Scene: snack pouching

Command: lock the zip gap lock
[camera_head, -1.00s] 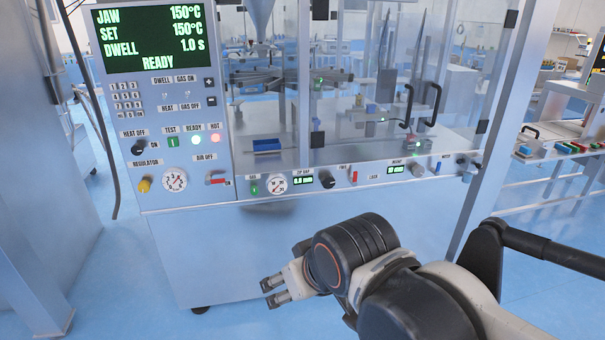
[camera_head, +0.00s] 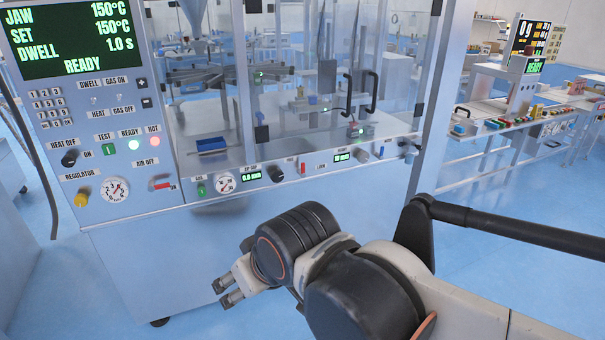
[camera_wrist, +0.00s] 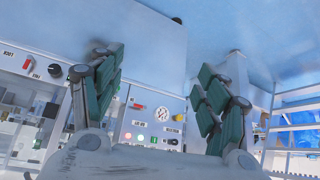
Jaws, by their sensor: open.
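The zip gap lock is a small red lever (camera_head: 302,168) on the machine's front panel, between the zip gap knob (camera_head: 276,174) and the LOCK label. The lever looks roughly upright; its exact setting is too small to tell. In the wrist view, which is upside down, the red lever (camera_wrist: 28,62) shows at the far left, beside the black knob (camera_wrist: 55,70). My gripper (camera_head: 224,292) is below and left of the lever in the head view, apart from the panel. Its fingers (camera_wrist: 157,65) are spread and empty.
The lit zip gap display (camera_head: 251,177) and a gauge (camera_head: 224,183) sit left of the knob. Another red lever, the air switch (camera_head: 162,184), is farther left. The plain lower cabinet (camera_head: 140,250) lies behind my gripper. A bench (camera_head: 500,120) with coloured items stands at the right.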

